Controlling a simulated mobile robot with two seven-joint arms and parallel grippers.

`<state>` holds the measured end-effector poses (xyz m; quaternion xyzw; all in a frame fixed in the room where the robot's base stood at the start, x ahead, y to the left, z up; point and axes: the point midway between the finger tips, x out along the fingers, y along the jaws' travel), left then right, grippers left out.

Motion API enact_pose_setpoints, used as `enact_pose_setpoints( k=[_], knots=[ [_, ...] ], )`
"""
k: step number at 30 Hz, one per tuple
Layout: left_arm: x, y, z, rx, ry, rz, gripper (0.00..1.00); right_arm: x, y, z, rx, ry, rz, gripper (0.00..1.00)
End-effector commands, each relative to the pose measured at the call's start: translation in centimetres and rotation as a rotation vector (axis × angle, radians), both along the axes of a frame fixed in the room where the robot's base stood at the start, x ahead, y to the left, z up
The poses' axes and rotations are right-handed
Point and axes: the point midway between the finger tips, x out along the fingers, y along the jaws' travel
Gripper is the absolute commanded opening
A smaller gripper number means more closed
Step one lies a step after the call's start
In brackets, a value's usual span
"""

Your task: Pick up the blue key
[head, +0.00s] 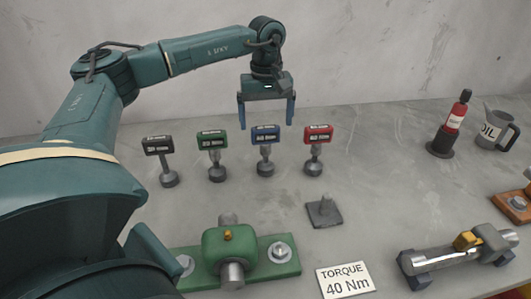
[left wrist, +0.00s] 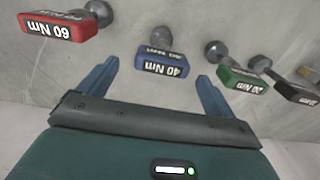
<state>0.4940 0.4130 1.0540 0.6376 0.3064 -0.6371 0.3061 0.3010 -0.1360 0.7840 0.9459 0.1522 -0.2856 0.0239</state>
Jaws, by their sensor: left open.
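The blue key (head: 265,135) stands upright on the bench, between the green key (head: 212,141) and the red key (head: 318,135). It has a blue labelled head on a grey post with a round foot. In the left wrist view the blue key (left wrist: 166,63) reads 40 Nm. My left gripper (head: 267,124) is open and empty, pointing down just behind and above the blue key in the head view. In the left wrist view its two blue fingers (left wrist: 155,80) lie to either side of the blue head, apart from it. My right gripper is not in view.
A black key (head: 158,146) stands left of the green key. A card reading TORQUE 40 Nm (head: 345,280) lies in front, beside a green-based fixture (head: 290,262). A small grey plate with a post (head: 324,213), a red bottle (head: 455,118) and an oil can (head: 492,130) stand apart.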

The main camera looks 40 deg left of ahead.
Motion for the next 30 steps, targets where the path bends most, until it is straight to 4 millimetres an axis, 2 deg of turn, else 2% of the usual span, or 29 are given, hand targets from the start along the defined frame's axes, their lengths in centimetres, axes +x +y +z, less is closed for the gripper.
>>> enact_pose_setpoints(
  k=[9, 19, 30],
  knots=[
    [-0.5, -0.1, -4.3, 0.000, 0.004, 0.002, 0.91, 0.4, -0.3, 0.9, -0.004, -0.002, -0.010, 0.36],
    [-0.5, -0.1, -5.0, -0.001, 0.001, 0.002, 0.90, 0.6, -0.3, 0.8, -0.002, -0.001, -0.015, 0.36],
    [-0.5, -0.1, -4.9, -0.001, 0.001, 0.001, 0.60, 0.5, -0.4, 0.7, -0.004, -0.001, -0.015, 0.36]
  ],
)
